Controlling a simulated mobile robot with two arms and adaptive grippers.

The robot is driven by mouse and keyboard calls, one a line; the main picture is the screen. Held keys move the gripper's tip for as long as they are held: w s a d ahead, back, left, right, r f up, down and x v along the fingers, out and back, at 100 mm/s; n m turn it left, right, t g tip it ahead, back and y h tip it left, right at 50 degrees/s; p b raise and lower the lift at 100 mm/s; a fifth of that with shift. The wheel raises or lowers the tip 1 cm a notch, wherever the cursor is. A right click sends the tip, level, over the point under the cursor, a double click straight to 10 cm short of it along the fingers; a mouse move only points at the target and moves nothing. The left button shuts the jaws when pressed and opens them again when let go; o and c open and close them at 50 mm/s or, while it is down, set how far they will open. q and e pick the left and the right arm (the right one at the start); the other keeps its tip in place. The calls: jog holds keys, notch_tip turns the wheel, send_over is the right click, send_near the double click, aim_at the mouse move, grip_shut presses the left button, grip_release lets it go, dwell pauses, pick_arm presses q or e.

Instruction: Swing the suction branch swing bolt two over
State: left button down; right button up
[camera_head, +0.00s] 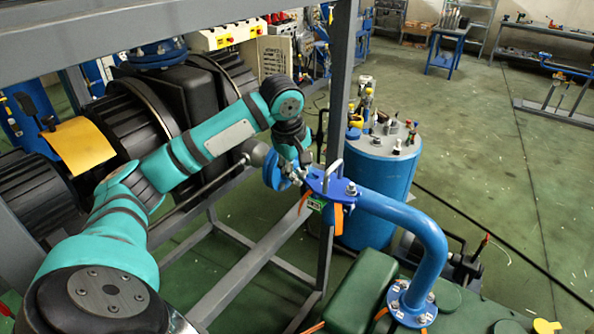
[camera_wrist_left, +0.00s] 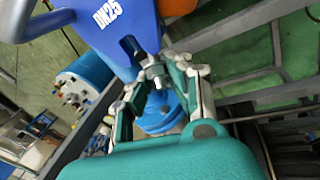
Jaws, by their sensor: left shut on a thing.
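The blue suction branch (camera_head: 428,235) is a bent pipe running from a flange on a green body up to a blue clamp-like head (camera_head: 325,183) by the frame post. In the left wrist view, the blue head (camera_wrist_left: 112,35) is marked DN25. My left gripper (camera_head: 298,165) reaches in from the left, just left of the head. In the wrist view, my left gripper's two fingers (camera_wrist_left: 160,85) are shut around a small grey swing bolt (camera_wrist_left: 157,72) at the slotted edge of the head. The fingers partly hide the bolt. I cannot read its number. My right gripper is not in view.
A grey frame post (camera_head: 338,90) rises right behind the gripper. A blue tank (camera_head: 375,190) with fittings on its lid stands behind the branch. A dark ribbed machine (camera_head: 140,110) fills the left. Open green floor lies at the right.

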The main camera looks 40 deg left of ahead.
pick_arm(q)
jog(key=shift+d+r, duration=0.1)
jog(key=c, duration=1.4)
grip_release()
jog(key=v, duration=1.2)
jog(key=shift+d, duration=0.15)
